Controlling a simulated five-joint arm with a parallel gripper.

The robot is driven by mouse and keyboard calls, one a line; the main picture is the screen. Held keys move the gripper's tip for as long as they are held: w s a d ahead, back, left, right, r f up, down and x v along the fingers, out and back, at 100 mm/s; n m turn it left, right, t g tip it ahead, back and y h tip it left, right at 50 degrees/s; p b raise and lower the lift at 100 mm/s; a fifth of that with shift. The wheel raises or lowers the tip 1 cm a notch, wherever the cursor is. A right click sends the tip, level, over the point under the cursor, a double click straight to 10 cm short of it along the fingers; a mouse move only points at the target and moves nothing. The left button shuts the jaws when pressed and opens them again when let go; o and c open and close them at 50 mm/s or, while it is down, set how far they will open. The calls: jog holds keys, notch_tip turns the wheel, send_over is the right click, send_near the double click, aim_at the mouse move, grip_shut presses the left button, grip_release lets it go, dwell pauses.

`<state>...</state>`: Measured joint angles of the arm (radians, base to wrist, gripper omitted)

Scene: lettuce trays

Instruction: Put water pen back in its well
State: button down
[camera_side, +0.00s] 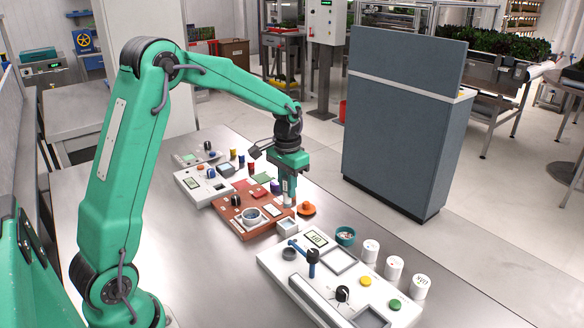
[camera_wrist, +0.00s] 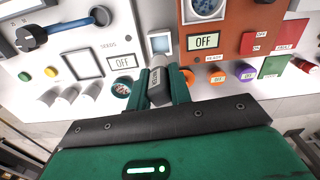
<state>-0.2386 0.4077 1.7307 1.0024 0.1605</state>
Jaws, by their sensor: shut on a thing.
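The water pen (camera_wrist: 172,82), a grey-and-white piece with dark lettering on its side, is between my gripper's green fingers (camera_wrist: 164,88) in the wrist view. In the side view my gripper (camera_side: 289,183) points down, shut on the pen (camera_side: 291,197), which hangs below it. A small square white well (camera_side: 287,227) stands between the brown-red panel and the nearer white panel. The well also shows in the wrist view (camera_wrist: 160,43), just beyond the pen. The pen appears outside the well; its exact height above the table is unclear.
The brown-red panel (camera_side: 224,222) and the nearer white panel (camera_side: 285,262) flank the well. An orange knob (camera_side: 306,209), a teal bowl (camera_side: 345,237) and several white cups (camera_side: 393,267) stand close by. Bare steel table (camera_side: 170,245) lies in front of the panels.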

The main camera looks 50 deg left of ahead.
aim_at(287, 206)
jog(key=shift+f, duration=0.15)
jog(key=shift+f, duration=2.45)
jog(key=shift+f, duration=1.85)
jog(key=c, duration=1.2)
grip_release()
jog(key=shift+r, duration=0.15)
jog(key=shift+r, duration=3.6)
jog(key=shift+r, duration=0.15)
